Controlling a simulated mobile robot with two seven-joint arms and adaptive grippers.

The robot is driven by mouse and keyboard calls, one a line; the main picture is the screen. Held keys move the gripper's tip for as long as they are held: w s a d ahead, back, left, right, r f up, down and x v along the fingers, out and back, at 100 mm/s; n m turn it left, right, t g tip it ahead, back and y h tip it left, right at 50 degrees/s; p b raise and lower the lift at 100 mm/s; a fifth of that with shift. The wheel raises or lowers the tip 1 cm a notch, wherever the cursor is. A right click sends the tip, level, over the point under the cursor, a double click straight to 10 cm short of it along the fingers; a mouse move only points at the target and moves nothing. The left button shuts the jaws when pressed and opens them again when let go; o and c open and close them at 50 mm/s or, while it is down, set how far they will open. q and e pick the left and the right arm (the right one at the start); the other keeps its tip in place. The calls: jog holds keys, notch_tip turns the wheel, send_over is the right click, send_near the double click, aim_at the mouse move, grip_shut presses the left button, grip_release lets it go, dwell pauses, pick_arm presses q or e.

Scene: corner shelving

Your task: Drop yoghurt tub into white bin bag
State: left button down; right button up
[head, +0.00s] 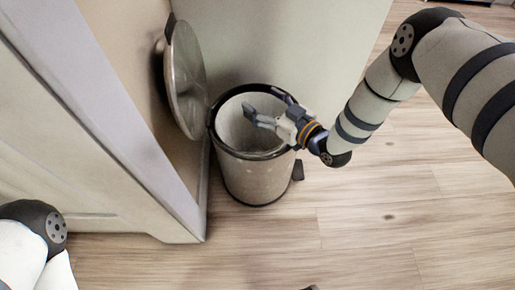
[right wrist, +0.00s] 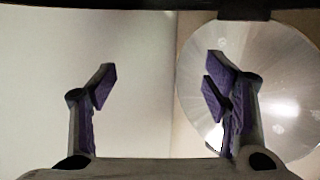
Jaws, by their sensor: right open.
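A round bin (head: 258,180) stands on the floor in the corner. A pale lining, which looks like the white bin bag (head: 231,128), shows inside its dark rim. My right gripper (head: 264,104) is over the bin's mouth, with its fingers apart. In the right wrist view the two fingers (right wrist: 160,84) are spread with nothing between them. No yoghurt tub can be seen in either view; the bottom of the bin is hidden by the gripper and the rim. My left gripper is out of view; only part of my left arm shows at the lower left.
The bin's round metal lid (head: 186,80) stands upright, left of the opening, and also shows in the right wrist view (right wrist: 270,85). A cabinet panel (head: 120,110) is at the left and a pale wall behind. The wooden floor (head: 370,215) to the right is clear.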

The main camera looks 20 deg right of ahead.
jog(key=v, duration=1.2)
